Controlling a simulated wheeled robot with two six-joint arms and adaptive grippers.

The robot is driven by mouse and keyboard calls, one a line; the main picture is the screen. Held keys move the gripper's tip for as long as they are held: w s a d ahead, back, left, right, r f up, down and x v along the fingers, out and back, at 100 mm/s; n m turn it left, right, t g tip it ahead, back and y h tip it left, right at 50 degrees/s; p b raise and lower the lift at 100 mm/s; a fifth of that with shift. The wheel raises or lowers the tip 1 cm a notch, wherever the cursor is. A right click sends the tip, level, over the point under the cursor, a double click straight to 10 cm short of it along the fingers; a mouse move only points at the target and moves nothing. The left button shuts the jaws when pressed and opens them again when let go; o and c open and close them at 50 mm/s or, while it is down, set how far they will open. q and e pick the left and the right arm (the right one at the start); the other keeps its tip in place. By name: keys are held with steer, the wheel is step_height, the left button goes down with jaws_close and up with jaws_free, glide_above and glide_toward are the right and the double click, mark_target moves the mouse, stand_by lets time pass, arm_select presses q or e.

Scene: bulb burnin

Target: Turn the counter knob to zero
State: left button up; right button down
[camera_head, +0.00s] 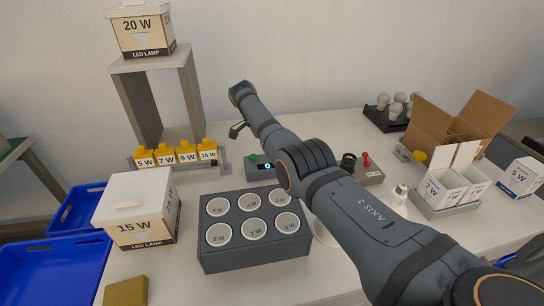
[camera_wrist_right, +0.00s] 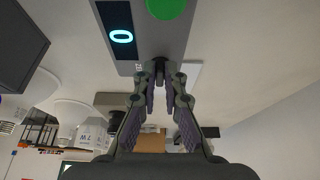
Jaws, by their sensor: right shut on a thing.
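The counter box (camera_head: 262,176) is a grey unit at the back middle of the table, with a green button (camera_head: 253,158) and a dark display (camera_head: 267,166). In the right wrist view the display (camera_wrist_right: 121,36) shows a glowing cyan 0, and the green button (camera_wrist_right: 166,7) is at the top edge. The small dark counter knob (camera_wrist_right: 159,66) sits at the near edge of the box in that view. My right gripper (camera_wrist_right: 160,78) is shut on the knob, its fingertips on either side. In the head view the right gripper (camera_head: 237,130) is small. My left gripper is not in view.
A grey block with several round labelled sockets (camera_head: 203,252) stands in front of the box. A 15 W carton (camera_head: 148,233), yellow-topped bins (camera_head: 182,154) and a shelf (camera_head: 146,97) are at left. My right arm crosses above the table. Another grey device (camera_head: 371,176) stands at right.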

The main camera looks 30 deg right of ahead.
stand_by(0.3)
steer(key=c, duration=1.4)
jaws_free()
steer(key=shift+c, duration=0.2)
